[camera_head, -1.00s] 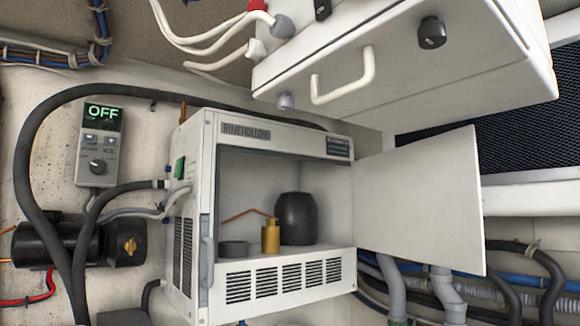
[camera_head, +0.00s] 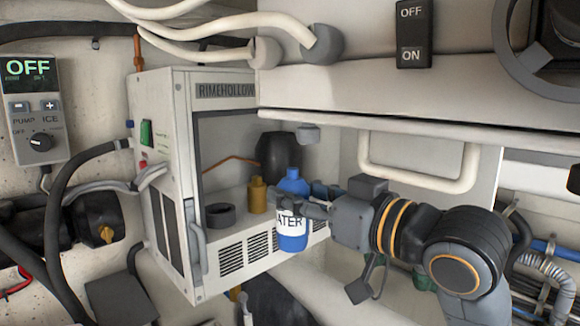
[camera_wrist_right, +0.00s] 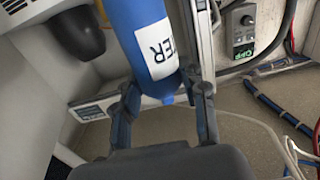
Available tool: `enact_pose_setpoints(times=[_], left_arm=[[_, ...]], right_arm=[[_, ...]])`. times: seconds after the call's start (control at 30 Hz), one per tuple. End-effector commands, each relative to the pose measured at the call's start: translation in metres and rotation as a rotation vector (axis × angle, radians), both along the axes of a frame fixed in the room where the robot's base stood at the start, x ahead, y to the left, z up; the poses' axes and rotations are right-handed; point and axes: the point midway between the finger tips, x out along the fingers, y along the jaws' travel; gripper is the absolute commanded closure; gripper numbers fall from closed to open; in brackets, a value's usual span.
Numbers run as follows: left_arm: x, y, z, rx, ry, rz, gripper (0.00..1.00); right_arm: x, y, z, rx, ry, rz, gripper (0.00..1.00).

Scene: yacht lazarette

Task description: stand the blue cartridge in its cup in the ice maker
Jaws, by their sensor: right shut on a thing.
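The blue cartridge (camera_head: 292,236), with a white label reading "ATER", is held roughly upright in front of the ice maker (camera_head: 225,102). My right gripper (camera_head: 308,205) is shut on it; in the right wrist view the cartridge (camera_wrist_right: 140,25) lies between the two fingers (camera_wrist_right: 165,85). The low dark grey round cup (camera_head: 221,215) stands on the ice maker's floor, left of the cartridge and apart from it. A brass fitting (camera_head: 257,195) stands between them in the picture. My left gripper is not in view.
A black rounded vessel (camera_head: 278,155) stands at the back of the ice maker. A white cabinet with a handle (camera_head: 420,178) overhangs above my right arm. Hoses and a control box reading OFF (camera_head: 33,110) are at left. The ice maker's left frame edge borders its opening.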

Motion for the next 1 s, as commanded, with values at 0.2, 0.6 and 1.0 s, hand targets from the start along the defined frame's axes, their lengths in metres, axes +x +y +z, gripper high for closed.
enact_pose_setpoints(times=[0.2,0.6,1.0], left_arm=[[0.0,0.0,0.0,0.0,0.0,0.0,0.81],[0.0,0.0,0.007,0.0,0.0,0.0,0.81],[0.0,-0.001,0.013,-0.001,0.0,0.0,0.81]], right_arm=[[-0.001,0.0,0.001,0.001,-0.001,0.001,0.89],[0.003,0.003,0.002,0.0,0.0,0.0,0.89],[0.023,0.024,0.002,-0.001,-0.001,0.0,0.89]])
